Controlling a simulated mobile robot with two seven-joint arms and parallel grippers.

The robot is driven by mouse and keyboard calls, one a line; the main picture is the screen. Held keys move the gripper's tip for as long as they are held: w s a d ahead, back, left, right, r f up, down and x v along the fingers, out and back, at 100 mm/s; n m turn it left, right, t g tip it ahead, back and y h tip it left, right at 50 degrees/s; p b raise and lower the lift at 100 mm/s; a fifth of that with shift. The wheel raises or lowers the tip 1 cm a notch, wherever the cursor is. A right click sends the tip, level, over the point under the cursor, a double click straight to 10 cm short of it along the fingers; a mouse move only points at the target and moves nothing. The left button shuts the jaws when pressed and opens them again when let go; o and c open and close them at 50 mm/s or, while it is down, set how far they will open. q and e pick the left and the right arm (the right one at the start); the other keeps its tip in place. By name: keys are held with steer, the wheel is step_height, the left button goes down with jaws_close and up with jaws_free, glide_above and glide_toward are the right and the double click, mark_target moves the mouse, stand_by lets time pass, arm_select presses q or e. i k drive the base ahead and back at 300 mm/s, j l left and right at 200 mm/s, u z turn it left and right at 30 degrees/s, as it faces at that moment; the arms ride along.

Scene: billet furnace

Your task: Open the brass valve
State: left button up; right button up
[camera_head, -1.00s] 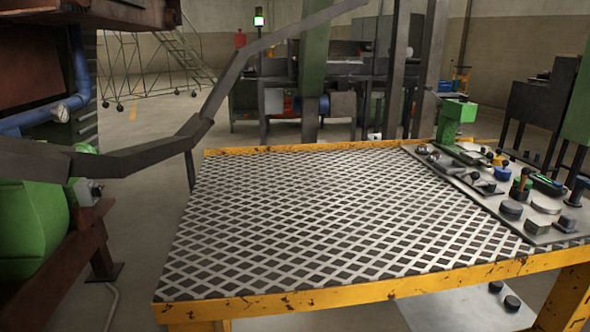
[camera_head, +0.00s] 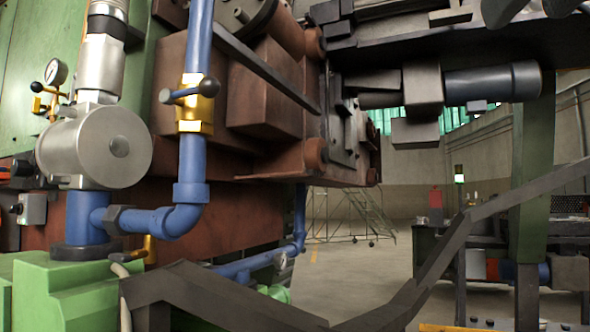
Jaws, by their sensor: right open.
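The brass valve (camera_head: 195,108) sits on a vertical blue pipe left of centre. My right gripper (camera_head: 532,8) shows only as two dark fingertips at the top right edge. They are spread apart with nothing seen between them, far to the right of the valve and not touching it. The rest of this gripper is cut off by the frame. My left gripper is not in view.
A round grey metal housing (camera_head: 95,147) stands left of the valve, with a pressure gauge (camera_head: 56,72) beyond it. Brown furnace parts (camera_head: 268,88) are to its right. A dark bent bar (camera_head: 215,297) crosses the bottom. Open floor (camera_head: 350,280) shows behind.

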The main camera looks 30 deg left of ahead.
mark_target(208, 87)
steer(key=i+j+u, duration=0.2)
steer(key=u, duration=1)
